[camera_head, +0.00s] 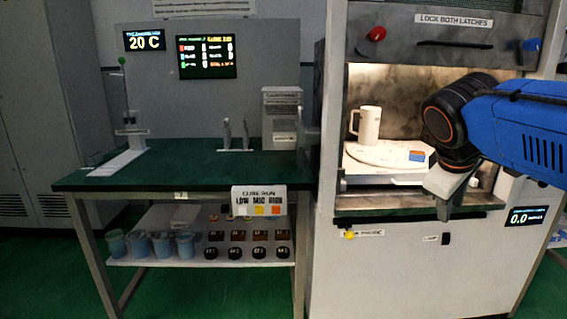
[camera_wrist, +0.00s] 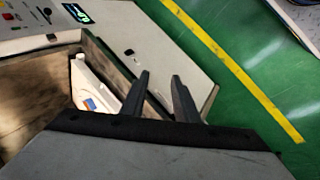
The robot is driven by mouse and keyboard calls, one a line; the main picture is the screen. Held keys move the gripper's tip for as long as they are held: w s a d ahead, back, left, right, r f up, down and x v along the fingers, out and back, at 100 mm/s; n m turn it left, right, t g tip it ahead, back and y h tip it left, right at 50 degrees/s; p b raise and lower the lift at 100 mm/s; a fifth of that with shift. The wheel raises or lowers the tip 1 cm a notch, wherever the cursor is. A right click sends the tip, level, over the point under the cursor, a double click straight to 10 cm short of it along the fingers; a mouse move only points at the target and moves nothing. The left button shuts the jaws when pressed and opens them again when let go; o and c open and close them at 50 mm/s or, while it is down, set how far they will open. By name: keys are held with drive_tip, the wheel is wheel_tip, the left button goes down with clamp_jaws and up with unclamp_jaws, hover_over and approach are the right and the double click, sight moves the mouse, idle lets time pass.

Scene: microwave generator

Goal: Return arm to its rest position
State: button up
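My blue arm (camera_head: 525,125) reaches in from the right in the head view, in front of the open microwave chamber (camera_head: 392,85). My gripper hangs at the chamber's lower right front, and its fingers are not clear there. In the wrist view my gripper (camera_wrist: 160,85) shows two dark fingers, spread apart, with nothing between them. A white mug (camera_head: 366,123) stands on the white plate (camera_head: 372,153) inside the chamber, left of my gripper and apart from it. A small blue-and-orange piece (camera_head: 417,155) lies on the plate's right side.
A raised door with a red knob (camera_head: 377,33) and a blue knob (camera_head: 532,45) is above. A green-topped table (camera_head: 210,172) stands at left. A yellow line (camera_wrist: 235,70) crosses the green floor.

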drive_tip(key=s+a+f+m+y, duration=0.2)
drive_tip(key=s+f, duration=0.4)
drive_tip(key=f, duration=0.4)
drive_tip(key=s+a+f+m+y, duration=0.2)
drive_tip(key=s+a+f+m, duration=0.1)
drive_tip(key=s+f, duration=0.4)
wheel_tip(320, 180, down, 3)
drive_tip(key=shift+s+a+r+m+y, duration=0.1)
drive_tip(key=shift+s+a+m+y, duration=0.25)
drive_tip(key=shift+m, duration=0.25)
idle(0.4)
